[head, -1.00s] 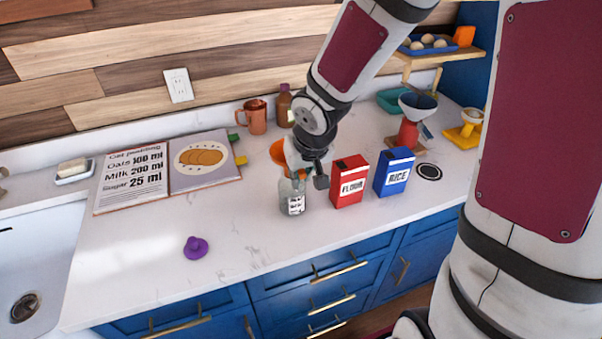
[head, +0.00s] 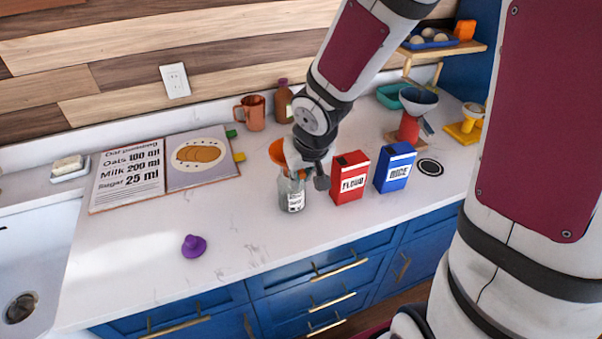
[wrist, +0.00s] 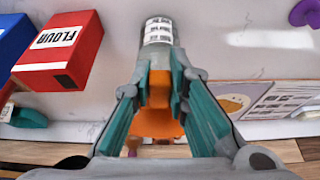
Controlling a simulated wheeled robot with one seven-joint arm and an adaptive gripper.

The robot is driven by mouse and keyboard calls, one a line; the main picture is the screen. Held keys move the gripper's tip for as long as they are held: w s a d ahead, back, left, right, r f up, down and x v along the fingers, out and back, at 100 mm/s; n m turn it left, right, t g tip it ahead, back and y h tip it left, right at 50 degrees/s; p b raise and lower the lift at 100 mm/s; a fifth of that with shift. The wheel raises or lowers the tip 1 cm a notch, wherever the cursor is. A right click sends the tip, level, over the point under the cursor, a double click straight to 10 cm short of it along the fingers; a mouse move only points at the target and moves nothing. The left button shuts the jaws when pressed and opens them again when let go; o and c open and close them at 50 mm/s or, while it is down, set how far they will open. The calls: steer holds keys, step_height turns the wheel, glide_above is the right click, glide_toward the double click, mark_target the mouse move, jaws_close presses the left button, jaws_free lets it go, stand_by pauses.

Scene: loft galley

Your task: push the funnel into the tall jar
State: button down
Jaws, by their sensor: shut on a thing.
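My gripper (wrist: 158,90) is shut on the orange funnel (wrist: 158,122), which shows between and beyond the fingers in the wrist view. In the head view the funnel's wide orange cone (head: 277,152) shows to the left of my wrist. The clear glass jar (head: 291,196) stands upright on the counter just below my gripper (head: 304,174), with a white label on its front. In the wrist view the labelled jar (wrist: 158,32) is straight ahead of the fingertips. My gripper hides the jar's mouth, so I cannot tell whether the spout is inside it.
A red flour box (head: 350,178) stands close right of the jar, with a blue rice box (head: 394,167) beyond it. A copper mug (head: 250,113) and brown bottle (head: 283,102) stand behind. An open recipe book (head: 165,170) and purple object (head: 194,246) lie left. The front-left counter is mostly clear.

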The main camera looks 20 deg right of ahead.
steer(key=shift+f+b, duration=0.65)
steer(key=shift+f, duration=0.1)
stand_by(1.6)
steer(key=c, duration=1)
jaws_free()
steer(key=shift+r+p, duration=2.95)
steer(key=shift+r, duration=0.6)
steer(key=shift+r, duration=0.1)
